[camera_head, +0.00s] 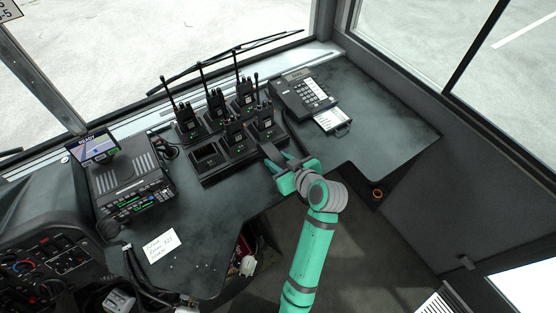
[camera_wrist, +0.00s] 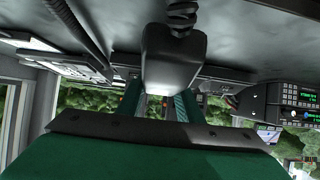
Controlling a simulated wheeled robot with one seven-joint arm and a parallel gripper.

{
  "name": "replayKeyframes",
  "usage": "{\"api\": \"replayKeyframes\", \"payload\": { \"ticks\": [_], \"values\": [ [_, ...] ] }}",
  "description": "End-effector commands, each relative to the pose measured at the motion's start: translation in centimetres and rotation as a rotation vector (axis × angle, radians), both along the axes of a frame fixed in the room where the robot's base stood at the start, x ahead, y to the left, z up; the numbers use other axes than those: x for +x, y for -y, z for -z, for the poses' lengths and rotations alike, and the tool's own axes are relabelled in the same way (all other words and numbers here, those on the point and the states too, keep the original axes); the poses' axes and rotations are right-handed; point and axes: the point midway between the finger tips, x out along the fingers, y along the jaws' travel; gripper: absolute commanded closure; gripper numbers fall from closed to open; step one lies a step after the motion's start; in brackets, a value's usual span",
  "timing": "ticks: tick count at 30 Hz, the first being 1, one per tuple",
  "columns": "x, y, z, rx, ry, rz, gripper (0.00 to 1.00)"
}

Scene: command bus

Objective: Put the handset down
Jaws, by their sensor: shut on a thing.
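My gripper (camera_head: 286,170) is at the front edge of the dark dashboard, right of the radio charger. It is shut on the dark handset (camera_head: 269,152), which is partly hidden by the jaws. In the wrist view the handset (camera_wrist: 173,55) fills the middle, with a coiled cord (camera_wrist: 182,14) at its end and the green fingers (camera_wrist: 158,103) around its lower part. The desk phone (camera_head: 303,93) with a keypad stands farther back and to the right, apart from the gripper. I cannot tell whether the handset touches the dashboard.
A charger (camera_head: 208,158) with several upright handheld radios and an empty front-left slot stands just left of the gripper. A pull-out card (camera_head: 332,118) lies before the phone. A console (camera_head: 128,180) and a note (camera_head: 161,245) are at left. The dashboard's right side (camera_head: 395,130) is clear.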

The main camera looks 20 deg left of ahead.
Motion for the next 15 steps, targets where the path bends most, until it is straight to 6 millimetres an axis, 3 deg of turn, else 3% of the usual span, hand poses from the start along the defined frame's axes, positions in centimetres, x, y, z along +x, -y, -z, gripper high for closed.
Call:
{"api": "replayKeyframes", "payload": {
  "ticks": [15],
  "values": [
    [0.02, 0.03, 0.67, 0.0, 0.001, -0.001, 0.94]
  ]
}}
